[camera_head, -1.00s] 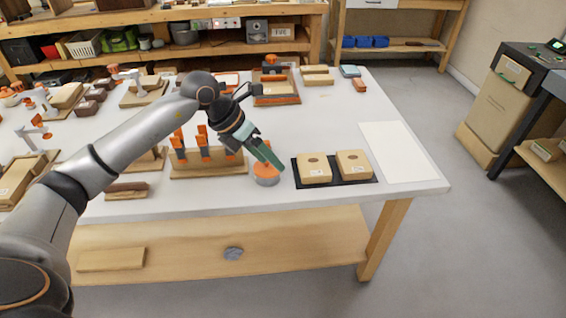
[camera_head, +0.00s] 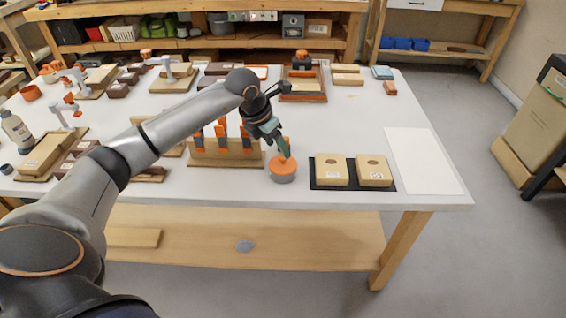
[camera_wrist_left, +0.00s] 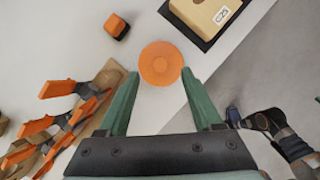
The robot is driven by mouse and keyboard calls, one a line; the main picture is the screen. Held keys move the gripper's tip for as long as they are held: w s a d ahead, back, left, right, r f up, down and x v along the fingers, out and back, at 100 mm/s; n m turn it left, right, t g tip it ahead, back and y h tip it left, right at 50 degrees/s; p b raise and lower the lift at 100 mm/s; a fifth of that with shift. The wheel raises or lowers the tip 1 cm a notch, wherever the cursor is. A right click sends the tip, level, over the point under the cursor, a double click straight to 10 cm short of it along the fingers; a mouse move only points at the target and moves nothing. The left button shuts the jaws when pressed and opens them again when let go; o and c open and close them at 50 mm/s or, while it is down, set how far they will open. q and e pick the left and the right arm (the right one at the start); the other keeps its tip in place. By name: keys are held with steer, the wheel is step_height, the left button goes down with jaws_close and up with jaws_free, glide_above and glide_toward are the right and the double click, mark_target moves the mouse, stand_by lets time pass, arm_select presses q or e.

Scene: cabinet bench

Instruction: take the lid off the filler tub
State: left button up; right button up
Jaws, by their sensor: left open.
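The filler tub (camera_head: 282,178) is a short grey round tub near the table's front edge. Its flat orange lid (camera_head: 283,163) sits on top. In the left wrist view the round lid (camera_wrist_left: 160,63) lies just beyond and between the fingertips. My left gripper (camera_head: 285,153) reaches down over the lid from behind, its green fingers (camera_wrist_left: 161,74) spread with nothing between them. I cannot tell how close the tips are to the lid. A dark arm part at the right of the wrist view seems to be my right arm; its fingers are unclear.
A wooden stand (camera_head: 228,158) with orange-handled tools is left of the tub. A black mat (camera_head: 352,185) with two tan boxes is to its right, then a white sheet (camera_head: 425,160). A small orange-and-black block (camera_wrist_left: 117,26) shows in the wrist view.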

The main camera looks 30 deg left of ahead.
mark_target(281, 158)
arm_select(q)
steer(key=x, duration=0.4)
steer(key=shift+w+d+f, duration=0.1)
steer(key=shift+f, duration=0.25)
jaws_close()
